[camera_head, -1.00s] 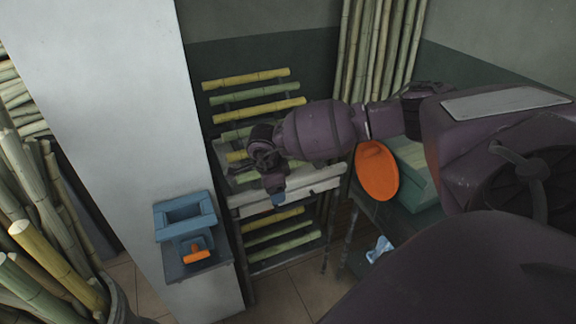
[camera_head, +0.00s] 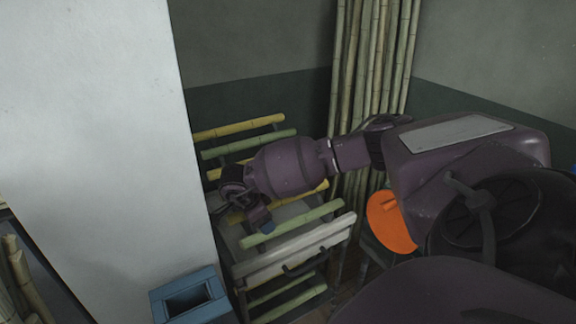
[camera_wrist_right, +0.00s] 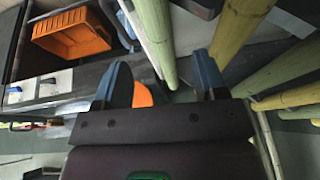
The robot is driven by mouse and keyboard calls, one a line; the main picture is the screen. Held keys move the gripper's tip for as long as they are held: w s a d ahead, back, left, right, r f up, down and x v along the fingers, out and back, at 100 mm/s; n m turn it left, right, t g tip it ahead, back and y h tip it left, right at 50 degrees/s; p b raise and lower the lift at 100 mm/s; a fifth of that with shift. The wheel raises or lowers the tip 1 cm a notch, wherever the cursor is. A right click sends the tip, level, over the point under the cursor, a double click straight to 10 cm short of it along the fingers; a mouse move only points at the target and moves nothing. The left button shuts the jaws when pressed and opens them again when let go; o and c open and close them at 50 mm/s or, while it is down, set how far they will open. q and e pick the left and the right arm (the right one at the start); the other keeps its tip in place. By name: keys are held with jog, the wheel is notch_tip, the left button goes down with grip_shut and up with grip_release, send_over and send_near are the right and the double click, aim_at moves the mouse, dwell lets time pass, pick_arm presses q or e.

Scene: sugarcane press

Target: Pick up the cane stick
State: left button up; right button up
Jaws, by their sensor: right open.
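Yellow and green cane sticks lie on a tiered rack in the head view: a yellow stick (camera_head: 238,127) on top, a green stick (camera_head: 248,144) below it, and a green stick (camera_head: 292,225) lower down. My right gripper (camera_head: 262,224) is over the rack's left side, close to the lower sticks, and partly hides them. A yellow stick (camera_wrist_right: 238,28) and a green stick (camera_wrist_right: 156,38) run just beyond the fingertips. Contact cannot be told. My left gripper is not in view.
A white wall (camera_head: 100,140) stands close on the rack's left. A blue box (camera_head: 188,298) is at the wall's foot. Tall canes (camera_head: 370,80) lean behind the rack. An orange disc (camera_head: 390,222) is to its right. An orange crate (camera_wrist_right: 72,35) shows in the wrist view.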

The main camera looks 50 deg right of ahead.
aim_at(296, 222)
jog(key=shift+x, duration=0.8)
jog(key=shift+d+x, duration=0.1)
jog(key=shift+x, duration=1.3)
jog(key=shift+d+x, duration=0.15)
jog(key=shift+x, duration=1.25)
jog(key=shift+s+r, duration=0.1)
grip_shut()
